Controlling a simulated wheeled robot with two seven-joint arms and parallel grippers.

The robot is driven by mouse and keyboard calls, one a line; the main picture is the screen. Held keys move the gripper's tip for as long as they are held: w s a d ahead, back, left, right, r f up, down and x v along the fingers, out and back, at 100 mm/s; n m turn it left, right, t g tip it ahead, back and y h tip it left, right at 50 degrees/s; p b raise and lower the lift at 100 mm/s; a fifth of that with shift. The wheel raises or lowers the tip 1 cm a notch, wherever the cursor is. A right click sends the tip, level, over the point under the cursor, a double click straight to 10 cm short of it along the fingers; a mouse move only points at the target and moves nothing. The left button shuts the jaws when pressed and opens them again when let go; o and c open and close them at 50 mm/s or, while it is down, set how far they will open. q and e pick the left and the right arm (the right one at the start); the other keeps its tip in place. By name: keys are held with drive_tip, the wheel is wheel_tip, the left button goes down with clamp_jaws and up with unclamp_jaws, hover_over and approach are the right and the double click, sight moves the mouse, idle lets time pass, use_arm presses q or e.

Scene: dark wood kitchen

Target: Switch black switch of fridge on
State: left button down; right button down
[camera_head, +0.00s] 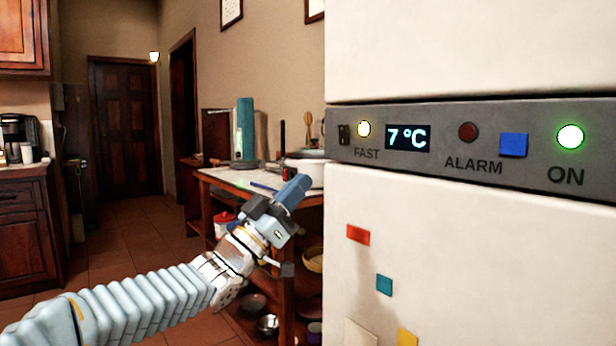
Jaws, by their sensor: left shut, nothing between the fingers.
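The white fridge (480,250) fills the right side of the head view. A grey control panel (450,174) runs across it. The small black switch (343,134) sits at the panel's left end, beside a lit yellowish lamp (364,129) above the word FAST. The display (408,138) reads 7 °C. A dark red lamp (468,132) is above ALARM. A blue switch (513,145) is left of a lit green lamp (570,137) marked ON. My left gripper (296,188) is shut and empty, left of the fridge and lower than the black switch, apart from it. My right gripper is not in view.
A wooden shelf table (215,176) with dishes stands behind my left arm, beside the fridge. Coloured magnets (358,235) are on the fridge's lower door. A counter with a coffee maker (18,135) is at far left. The tiled floor (125,235) between is open.

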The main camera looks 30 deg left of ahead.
use_arm(q)
drive_tip(key=shift+w+f+v, duration=0.1)
drive_tip(key=shift+f+v, duration=0.05)
drive_tip(key=shift+v, duration=0.65)
drive_tip(key=shift+w+f+v, duration=0.1)
drive_tip(key=shift+f+v, duration=0.05)
drive_tip(key=shift+v, duration=0.65)
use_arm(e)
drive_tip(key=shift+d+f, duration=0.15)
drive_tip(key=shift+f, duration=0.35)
use_arm(q)
drive_tip(key=shift+d, duration=0.1)
